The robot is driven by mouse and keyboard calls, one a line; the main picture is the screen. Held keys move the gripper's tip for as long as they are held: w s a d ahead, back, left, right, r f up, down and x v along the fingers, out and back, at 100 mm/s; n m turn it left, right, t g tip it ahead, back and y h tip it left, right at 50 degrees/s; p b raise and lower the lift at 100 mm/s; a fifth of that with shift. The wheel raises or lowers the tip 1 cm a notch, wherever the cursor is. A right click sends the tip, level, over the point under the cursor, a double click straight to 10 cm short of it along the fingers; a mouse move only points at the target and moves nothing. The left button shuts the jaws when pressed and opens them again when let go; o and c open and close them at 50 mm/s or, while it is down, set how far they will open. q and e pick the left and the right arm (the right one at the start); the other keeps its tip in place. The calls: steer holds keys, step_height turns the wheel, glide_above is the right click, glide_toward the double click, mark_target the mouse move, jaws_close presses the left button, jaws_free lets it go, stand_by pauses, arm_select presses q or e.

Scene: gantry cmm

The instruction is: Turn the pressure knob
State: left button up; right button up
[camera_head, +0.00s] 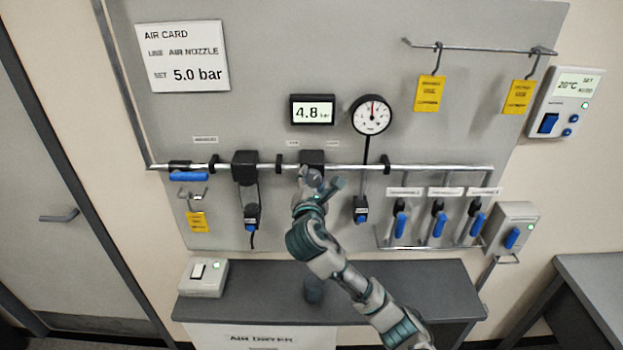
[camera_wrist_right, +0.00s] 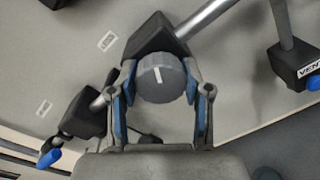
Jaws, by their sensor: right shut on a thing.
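The pressure knob (camera_wrist_right: 160,77) is a round grey knob with a white pointer mark, on a black regulator body (camera_wrist_right: 154,37). My right gripper (camera_wrist_right: 160,88) is shut on it, one blue-padded finger at each side, in the right wrist view. In the head view my right gripper (camera_head: 315,186) reaches up to the regulator (camera_head: 312,160) on the pipe and mostly hides the knob. The digital display (camera_head: 313,111) reads 4.8 bar. The air card (camera_head: 183,57) says AIR NOZZLE, SET 5.0 bar. My left gripper is not in view.
A round dial gauge (camera_head: 371,115) stands right of the display. A metal pipe (camera_head: 345,167) crosses the panel. Several blue-handled valves (camera_head: 437,223) hang at right. A grey bench (camera_head: 430,285) lies below. Yellow tags (camera_head: 429,93) hang from a rail.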

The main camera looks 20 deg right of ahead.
steer(key=shift+f, duration=0.15)
steer(key=o, duration=1.2)
steer(key=shift+c, duration=0.2)
steer(key=v, duration=1.2)
